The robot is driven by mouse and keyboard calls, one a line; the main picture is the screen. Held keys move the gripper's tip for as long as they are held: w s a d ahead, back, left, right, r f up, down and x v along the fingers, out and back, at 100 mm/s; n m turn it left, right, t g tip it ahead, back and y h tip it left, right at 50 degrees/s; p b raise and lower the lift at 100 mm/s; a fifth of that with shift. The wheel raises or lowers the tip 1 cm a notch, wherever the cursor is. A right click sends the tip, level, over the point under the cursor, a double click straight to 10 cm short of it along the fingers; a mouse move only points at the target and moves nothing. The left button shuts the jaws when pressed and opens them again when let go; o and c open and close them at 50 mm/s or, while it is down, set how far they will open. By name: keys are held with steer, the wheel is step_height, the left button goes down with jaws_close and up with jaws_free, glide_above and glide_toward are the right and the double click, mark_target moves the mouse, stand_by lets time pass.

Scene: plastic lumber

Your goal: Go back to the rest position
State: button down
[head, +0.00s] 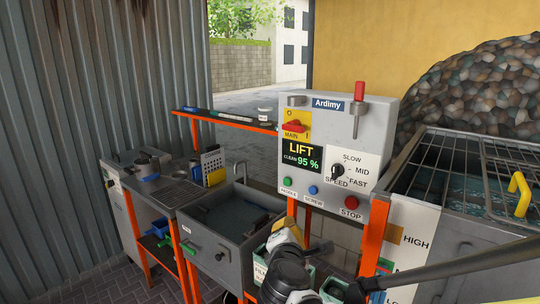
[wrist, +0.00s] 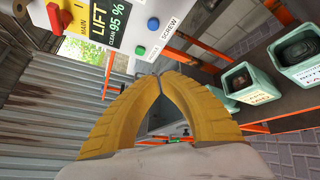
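My gripper (wrist: 156,82) has two curved yellow fingers. In the wrist view their tips meet, with nothing visible held between them. In the head view my arm rises from the bottom centre, and the gripper end is partly hidden by my own wrist, in front of the grey control box (head: 325,145).
A grey sink (head: 222,225) stands left of the box. Green bins (wrist: 238,84) stand below the box, beside my arm. A dark bar (head: 450,263) crosses the lower right, before a tank with a wire rack (head: 480,165). An orange-legged shelf (head: 228,121) stands behind.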

steer(key=s+d+f+m+g+h, duration=0.15)
steer(key=s+d+m+g, duration=0.25)
steer(key=s+d+m, duration=0.7)
steer(key=s+d+f+m+g+y, duration=0.1)
steer(key=s+f+m+g, duration=0.1)
steer(key=s+m, duration=0.4)
steer(key=s+d+f+m+g+y, duration=0.1)
steer(key=s+f+m+g+y, duration=0.1)
steer(key=s+m, duration=0.4)
steer(key=shift+s+d+f, duration=0.15)
steer(key=shift+s+f, duration=0.15)
steer(key=shift+s, duration=0.8)
